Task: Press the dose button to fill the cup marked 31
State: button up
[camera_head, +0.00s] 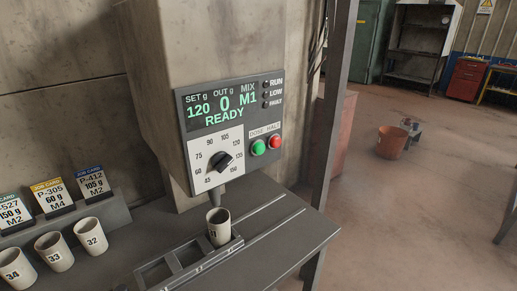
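The green dose button (258,147) sits under the DOSE label on the machine's control panel (180,118). The red HALT button (275,142) is just right of it. The display (222,108) reads SET 120 g, OUT 0 g, MIX M1, READY. A black dial knob (222,161) sits below it on a white numbered scale. A pale cup (219,229), its mark partly readable and ending in 1, stands upright in the dark rail holder (158,274), beneath the nozzle (216,194). Its fill is hidden by shadow. My gripper is not in view.
Cups 34 (15,276), 33 (54,252) and 32 (91,236) stand at the left before job cards (52,197) on a grey ledge. A dark post (337,100) rises right of the panel. The space before the buttons looks clear. An orange bucket (391,143) stands on the floor behind.

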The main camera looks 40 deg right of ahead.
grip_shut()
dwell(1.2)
